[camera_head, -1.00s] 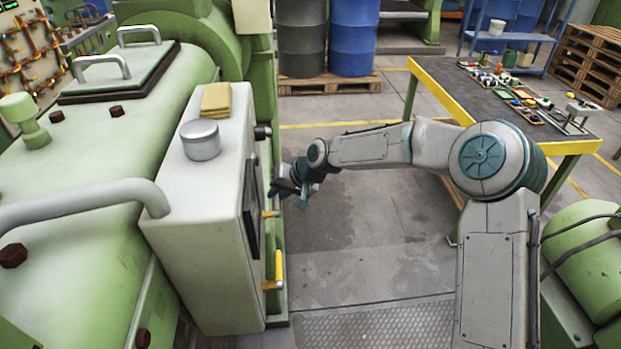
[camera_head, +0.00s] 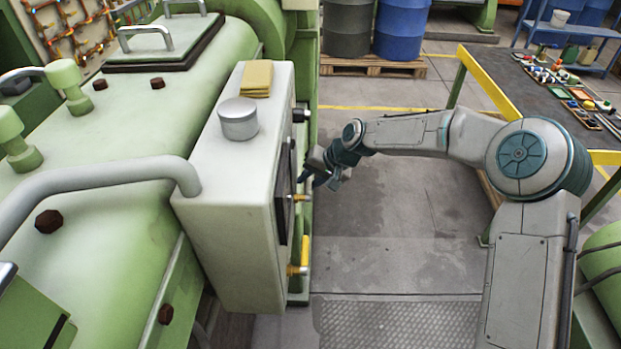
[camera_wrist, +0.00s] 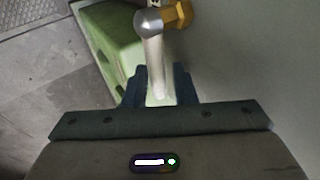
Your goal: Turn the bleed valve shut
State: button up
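In the wrist view a yellow valve body (camera_wrist: 180,14) sits on the grey wall of the cabinet, with a silver ball-shaped hub (camera_wrist: 148,22) and a pale lever (camera_wrist: 154,62). I take this to be the bleed valve. The lever runs down between the two dark fingers of my gripper (camera_wrist: 160,90). The fingers lie close on both sides of it; whether they press on it I cannot tell. In the head view my gripper (camera_head: 318,174) is at the cabinet's right face, just above a small yellow fitting (camera_head: 301,198); the lever is hidden there.
The grey cabinet (camera_head: 228,200) stands left of my gripper, with a yellow lever (camera_head: 302,256) lower on its side. A metal can (camera_head: 238,120) and yellow cloth (camera_head: 257,76) lie on top. A workbench (camera_head: 530,80) stands at the right. The floor (camera_head: 400,215) between is clear.

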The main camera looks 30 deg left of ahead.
jog(key=shift+w+d+r, duration=0.1)
jog(key=shift+d, duration=0.05)
jog(key=shift+d+r, duration=0.15)
jog(key=shift+r, duration=0.05)
jog(key=b+v, duration=0.3)
jog(key=v, duration=1)
jog(key=s+d+m+t+h, duration=0.1)
jog(key=s+d+h, duration=0.1)
jog(key=s+d, duration=0.5)
jog(key=s+d+m+t+h, duration=0.2)
jog(key=s+d, duration=0.5)
jog(key=d, duration=1.1)
jog(key=s+d+r+m+t+h, duration=0.1)
jog(key=s+d+h, duration=0.2)
jog(key=s+d, duration=0.4)
jog(key=d, duration=0.6)
jog(key=shift+d+m+t, duration=0.3)
jog(key=shift+d+m, duration=0.05)
jog(key=shift+m, duration=0.05)
jog(key=shift+a+r, duration=0.1)
jog(key=shift+a, duration=0.05)
